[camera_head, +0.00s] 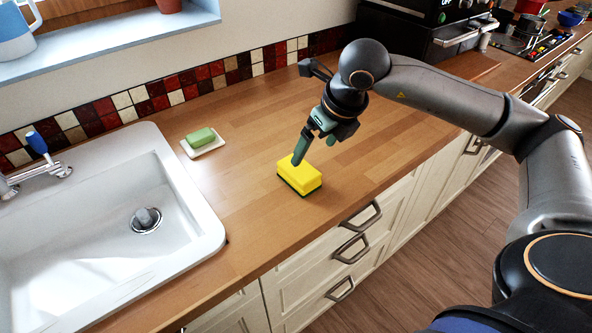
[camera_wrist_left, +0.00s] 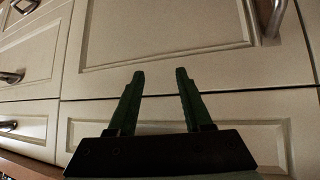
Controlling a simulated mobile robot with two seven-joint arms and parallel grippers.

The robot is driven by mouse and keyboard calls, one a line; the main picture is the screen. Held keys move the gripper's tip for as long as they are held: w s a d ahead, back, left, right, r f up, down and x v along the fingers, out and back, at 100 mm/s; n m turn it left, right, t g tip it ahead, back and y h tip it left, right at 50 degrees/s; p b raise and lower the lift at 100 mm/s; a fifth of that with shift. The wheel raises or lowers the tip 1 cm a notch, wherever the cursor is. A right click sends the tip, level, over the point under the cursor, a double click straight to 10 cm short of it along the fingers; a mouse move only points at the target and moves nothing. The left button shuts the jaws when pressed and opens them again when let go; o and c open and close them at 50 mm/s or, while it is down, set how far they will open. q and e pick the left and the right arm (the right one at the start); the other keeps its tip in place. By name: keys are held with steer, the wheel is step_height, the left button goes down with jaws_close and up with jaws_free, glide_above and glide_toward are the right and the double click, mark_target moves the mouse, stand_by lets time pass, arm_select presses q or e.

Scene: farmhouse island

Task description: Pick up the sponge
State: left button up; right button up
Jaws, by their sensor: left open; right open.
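The yellow sponge (camera_head: 300,174) with a dark underside lies flat on the wooden counter, right of the sink. My right gripper (camera_head: 312,150) is open, its green fingers pointing down just above the sponge's far side. One fingertip overlaps the sponge's back edge in the head view; I cannot tell whether it touches. My left gripper (camera_wrist_left: 160,78) shows only in the left wrist view, open and empty, in front of cream drawer fronts.
A green soap bar (camera_head: 200,138) sits on a white dish (camera_head: 215,146) left of the sponge. The white sink (camera_head: 185,235) fills the left. Counter (camera_head: 420,130) is clear right of the sponge. Drawer handles (camera_head: 350,249) jut out below the counter edge.

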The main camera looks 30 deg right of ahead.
mark_target(304, 171)
steer(key=x, duration=0.4)
steer(key=shift+w+a+f, duration=0.1)
steer(key=shift+f, duration=0.2)
steer(key=shift+s+a+p+x, duration=0.15)
steer(key=shift+p+x, duration=0.1)
steer(key=shift+x, duration=0.65)
steer(key=shift+s+a+p+x, duration=0.1)
steer(key=shift+p+x, duration=0.1)
steer(key=shift+x, duration=0.65)
steer(key=shift+s+a+p+x, duration=0.15)
steer(key=shift+p+x, duration=0.1)
steer(key=shift+x, duration=0.65)
steer(key=shift+d+f, duration=0.1)
steer(key=c, duration=1.3)
